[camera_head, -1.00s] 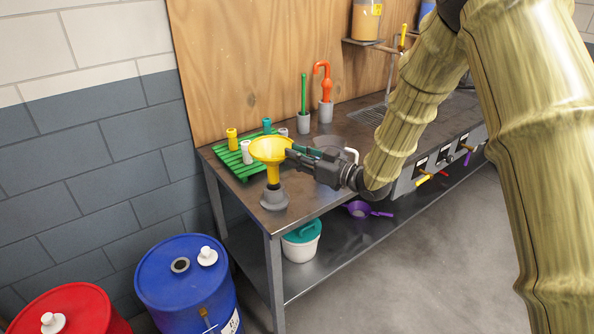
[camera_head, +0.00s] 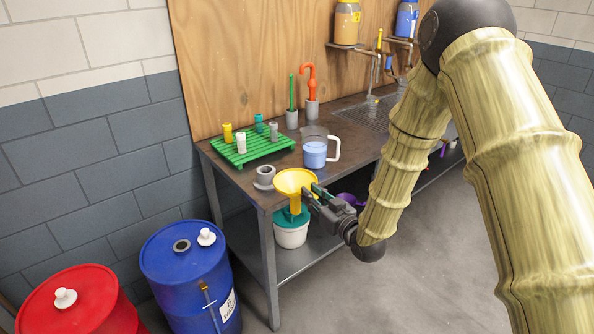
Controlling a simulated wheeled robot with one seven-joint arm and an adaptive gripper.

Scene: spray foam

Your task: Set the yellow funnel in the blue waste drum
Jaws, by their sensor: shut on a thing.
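The yellow funnel (camera_head: 295,183) is upright, mouth up, held in the air just past the table's front left corner. My gripper (camera_head: 310,194) is shut on the funnel's right side. The blue waste drum (camera_head: 187,272) stands on the floor to the left of the table, lower than the funnel. Its top has an open dark round hole (camera_head: 181,246) and a white cap (camera_head: 206,237) beside it. The funnel is to the right of the drum and apart from it. The grey funnel stand (camera_head: 264,177) is empty on the table corner.
A red drum (camera_head: 85,300) with a white knob stands left of the blue drum. The table (camera_head: 235,182) carries a green rack (camera_head: 252,150) with several small bottles and a jug of blue liquid (camera_head: 315,152). A white bucket with a teal lid (camera_head: 291,236) is on the lower shelf.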

